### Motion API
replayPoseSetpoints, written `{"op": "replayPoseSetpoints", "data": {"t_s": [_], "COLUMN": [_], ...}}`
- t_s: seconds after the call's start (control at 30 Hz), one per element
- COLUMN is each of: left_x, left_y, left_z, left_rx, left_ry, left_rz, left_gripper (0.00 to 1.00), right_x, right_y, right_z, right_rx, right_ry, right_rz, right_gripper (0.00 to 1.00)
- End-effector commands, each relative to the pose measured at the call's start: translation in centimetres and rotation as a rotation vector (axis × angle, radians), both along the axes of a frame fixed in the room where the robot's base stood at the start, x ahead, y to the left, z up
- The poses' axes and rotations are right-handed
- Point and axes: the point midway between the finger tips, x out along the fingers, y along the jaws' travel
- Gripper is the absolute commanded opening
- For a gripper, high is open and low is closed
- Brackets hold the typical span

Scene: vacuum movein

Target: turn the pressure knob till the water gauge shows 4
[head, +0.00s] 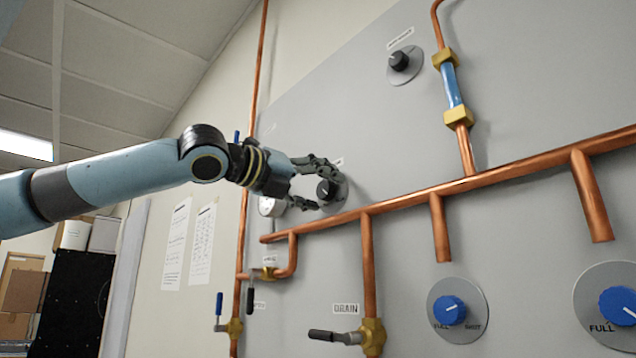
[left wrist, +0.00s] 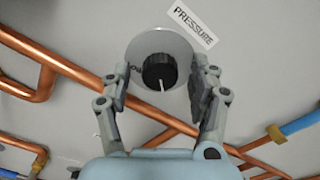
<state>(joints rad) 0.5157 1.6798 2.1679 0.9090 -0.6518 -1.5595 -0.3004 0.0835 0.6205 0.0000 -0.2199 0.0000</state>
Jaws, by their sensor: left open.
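The pressure knob (head: 326,190) is black, on a pale round plate on the grey wall panel. In the left wrist view the knob (left wrist: 159,70) has a white pointer line toward the bottom of the picture, and a "PRESSURE" label is beside its plate. My left gripper (head: 323,187) is open at the knob, with one finger on either side; in the left wrist view the fingers (left wrist: 160,78) show gaps to the knob. A round white gauge (head: 270,207) is partly hidden behind the gripper, and its reading cannot be made out. My right gripper is not in view.
Copper pipes (head: 450,189) run just below the knob and along the panel. Another black knob (head: 399,61) is higher up. Blue knobs (head: 450,310) are at the lower right. A dark-handled drain valve (head: 372,337) and a blue-handled valve (head: 233,328) are below.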

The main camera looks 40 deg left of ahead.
Motion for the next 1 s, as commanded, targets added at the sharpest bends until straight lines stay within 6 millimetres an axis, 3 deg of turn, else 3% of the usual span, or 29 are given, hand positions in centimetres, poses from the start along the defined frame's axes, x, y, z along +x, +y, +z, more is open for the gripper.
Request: {"op": "replayPoseSetpoints", "data": {"t_s": [0.1, 0.53, 1.0], "left_x": [-0.01, -0.02, -0.02], "left_y": [0.0, 0.02, 0.05], "left_z": [-0.04, -0.01, -0.01], "left_rx": [0.0, 0.0, -0.123], "left_ry": [0.0, 0.001, 0.011], "left_rz": [0.0, 0.001, 0.001], "left_gripper": [0.61, 0.06, 0.06], "right_x": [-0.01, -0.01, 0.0], "right_y": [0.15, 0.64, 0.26], "right_z": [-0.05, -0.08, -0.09], "right_rx": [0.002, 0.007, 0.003], "right_ry": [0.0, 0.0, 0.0], "right_rz": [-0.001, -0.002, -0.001], "right_gripper": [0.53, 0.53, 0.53]}}
